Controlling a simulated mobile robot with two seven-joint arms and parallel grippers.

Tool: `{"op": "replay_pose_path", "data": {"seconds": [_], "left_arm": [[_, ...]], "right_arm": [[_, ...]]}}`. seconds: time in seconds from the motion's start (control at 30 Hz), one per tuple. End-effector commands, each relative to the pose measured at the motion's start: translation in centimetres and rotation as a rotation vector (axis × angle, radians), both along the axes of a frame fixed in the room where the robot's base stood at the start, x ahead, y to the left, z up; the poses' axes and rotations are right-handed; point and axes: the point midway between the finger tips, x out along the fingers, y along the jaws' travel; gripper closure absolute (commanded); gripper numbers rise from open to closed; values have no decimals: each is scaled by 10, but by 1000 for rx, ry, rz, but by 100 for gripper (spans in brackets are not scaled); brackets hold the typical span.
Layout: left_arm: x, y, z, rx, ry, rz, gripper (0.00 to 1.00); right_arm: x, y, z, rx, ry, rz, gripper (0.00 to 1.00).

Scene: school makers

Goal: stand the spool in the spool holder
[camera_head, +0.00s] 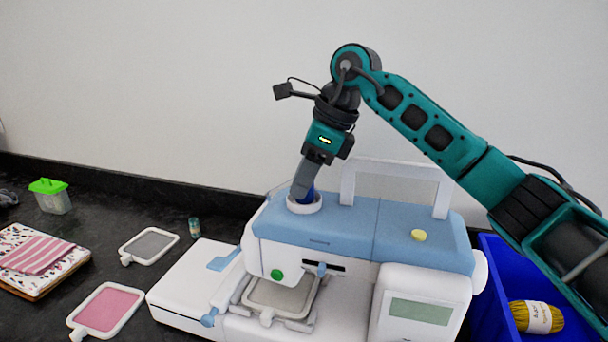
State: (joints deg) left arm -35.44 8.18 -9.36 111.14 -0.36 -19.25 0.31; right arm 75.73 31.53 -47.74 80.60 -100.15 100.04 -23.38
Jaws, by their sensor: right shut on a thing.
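My right gripper (305,188) points down over the top left of the blue and white sewing machine (350,226). It is shut on a dark blue spool (308,197), most of which the fingers hide. The spool is at the white ring-shaped spool holder (304,208) on the machine's top. Its lower end appears to be inside the ring; whether it rests on the bottom cannot be told. My left gripper is not in view.
A blue bin (492,262) with yellow yarn (537,317) stands at the right. A grey hoop (149,245), a pink hoop (106,308), a small spool (194,228), folded fabric (38,252) and a green-lidded box (52,197) lie left. The machine's handle (395,171) rises beside the gripper.

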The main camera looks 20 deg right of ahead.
Motion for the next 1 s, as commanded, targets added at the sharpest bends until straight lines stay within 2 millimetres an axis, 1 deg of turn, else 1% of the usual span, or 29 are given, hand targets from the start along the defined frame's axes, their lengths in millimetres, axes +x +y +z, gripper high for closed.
{"op": "replay_pose_path", "data": {"seconds": [0.03,0.07,0.3,0.57,0.67,0.7,0.77,1.0], "left_arm": [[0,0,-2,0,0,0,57],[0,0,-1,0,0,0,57],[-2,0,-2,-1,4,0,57],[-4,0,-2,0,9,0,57],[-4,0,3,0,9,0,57],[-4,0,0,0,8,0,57],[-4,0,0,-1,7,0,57],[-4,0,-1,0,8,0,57]], "right_arm": [[0,0,-3,0,0,0,95],[0,0,-2,0,0,0,65],[0,0,-1,0,0,0,42],[0,0,0,0,0,0,41],[0,0,8,1,-2,1,41],[0,-2,11,1,-3,-1,41],[-2,-6,19,0,-4,-2,41],[-10,-24,69,0,-5,-2,41]]}}
